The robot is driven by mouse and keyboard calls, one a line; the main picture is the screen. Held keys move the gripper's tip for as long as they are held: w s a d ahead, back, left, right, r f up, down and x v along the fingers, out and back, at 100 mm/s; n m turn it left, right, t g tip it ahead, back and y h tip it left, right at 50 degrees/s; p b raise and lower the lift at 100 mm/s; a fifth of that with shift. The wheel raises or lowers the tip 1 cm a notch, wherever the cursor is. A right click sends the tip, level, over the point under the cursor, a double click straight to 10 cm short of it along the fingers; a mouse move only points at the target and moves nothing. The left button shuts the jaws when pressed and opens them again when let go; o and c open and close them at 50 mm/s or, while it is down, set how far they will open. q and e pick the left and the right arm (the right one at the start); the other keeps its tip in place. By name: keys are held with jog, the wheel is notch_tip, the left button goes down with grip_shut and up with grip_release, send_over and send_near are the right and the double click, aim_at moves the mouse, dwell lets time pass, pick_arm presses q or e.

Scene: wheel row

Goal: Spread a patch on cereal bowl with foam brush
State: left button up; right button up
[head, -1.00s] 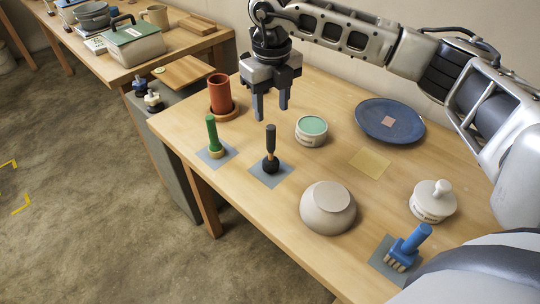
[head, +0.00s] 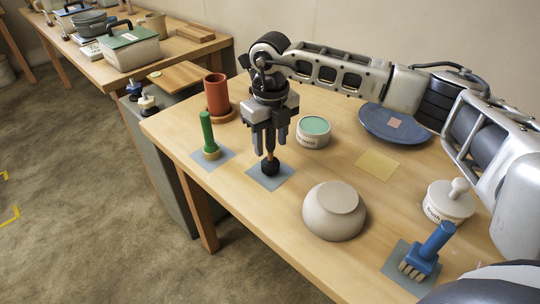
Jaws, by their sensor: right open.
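The cereal bowl (head: 335,211) is pale grey-beige and lies upside down near the table's front edge. A dark brush with a round black head (head: 270,168) stands upright on a grey mat; I cannot tell for sure that it is the foam brush. My right gripper (head: 270,143) is open and points down over this brush, its fingers on either side of the handle, which they mostly hide. A green-handled tool (head: 208,137) and a blue tool with several tines (head: 427,251) stand on their own mats. My left gripper is out of view.
An open tub with green contents (head: 314,132) stands right of the gripper. A blue plate (head: 375,130) with a pink square, a yellow square (head: 377,164), a lidded white jar (head: 448,204) and a red-brown cylinder (head: 217,95) share the wooden table (head: 300,268).

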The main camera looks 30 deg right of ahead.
grip_shut()
jog(key=shift+r+p, duration=2.45)
jog(key=shift+r, duration=1.1)
